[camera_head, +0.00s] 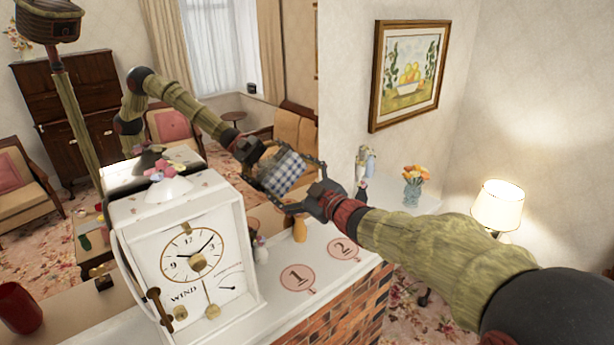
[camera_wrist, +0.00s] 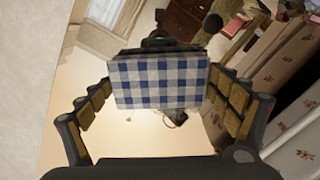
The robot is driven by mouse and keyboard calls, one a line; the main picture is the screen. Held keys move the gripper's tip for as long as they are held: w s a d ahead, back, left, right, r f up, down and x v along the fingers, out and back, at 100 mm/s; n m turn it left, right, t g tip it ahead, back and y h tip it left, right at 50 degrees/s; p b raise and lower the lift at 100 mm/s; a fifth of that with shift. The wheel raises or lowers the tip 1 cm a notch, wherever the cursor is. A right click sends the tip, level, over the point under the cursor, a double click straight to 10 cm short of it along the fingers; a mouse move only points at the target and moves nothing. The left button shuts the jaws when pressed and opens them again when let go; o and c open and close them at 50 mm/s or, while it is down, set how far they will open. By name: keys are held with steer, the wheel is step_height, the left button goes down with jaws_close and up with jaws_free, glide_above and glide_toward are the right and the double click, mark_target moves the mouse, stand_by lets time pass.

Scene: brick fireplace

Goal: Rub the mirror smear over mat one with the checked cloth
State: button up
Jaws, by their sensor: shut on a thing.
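The mirror (camera_head: 285,60) stands behind the mantel and reflects the room and my arm. My gripper (camera_head: 286,180) reaches in from the right, in front of the mirror, shut on the blue-and-white checked cloth (camera_head: 283,172). In the wrist view the cloth (camera_wrist: 160,82) sits squarely between the two fingers of my gripper (camera_wrist: 160,90). The cloth is close to the glass; I cannot tell whether it touches. Mat one (camera_head: 297,277), a round pink mat, lies on the mantel below and in front of the cloth. I cannot make out the smear; the cloth and gripper may hide it.
A white clock (camera_head: 190,262) stands left of mat one. Mat two (camera_head: 345,248) lies to the right. A small orange bottle (camera_head: 300,229) stands behind the mats. A figurine (camera_head: 366,165) and a flower vase (camera_head: 412,190) stand farther right. A red cup (camera_head: 18,308) is at far left.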

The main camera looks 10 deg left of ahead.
mark_target(301, 165)
steer(key=shift+s+a+b, duration=1.05)
steer(key=shift+s+a, duration=0.25)
steer(key=shift+s, duration=0.2)
steer(key=shift+s+a+b, duration=1)
steer(key=shift+s+a, duration=0.25)
steer(key=shift+s, duration=0.2)
steer(key=shift+r+p, duration=0.75)
steer(key=shift+r, duration=0.35)
steer(key=shift+w+d+p, duration=1.1)
steer(key=shift+w+d, duration=0.9)
steer(key=shift+w, duration=0.3)
steer(key=shift+w+d+p, duration=1.1)
steer(key=shift+w+d, duration=0.85)
steer(key=shift+w, duration=0.3)
steer(key=shift+a+f, duration=0.1)
steer(key=shift+s+a+b, duration=0.95)
steer(key=shift+s+a, duration=0.35)
steer(key=shift+s, duration=0.25)
steer(key=shift+s+a+b, duration=1)
steer(key=shift+s+a, duration=0.3)
steer(key=shift+s, duration=0.2)
steer(key=shift+s+a+b, duration=0.95)
steer(key=shift+s+a, duration=0.35)
steer(key=shift+s, duration=0.25)
steer(key=shift+d, duration=0.1)
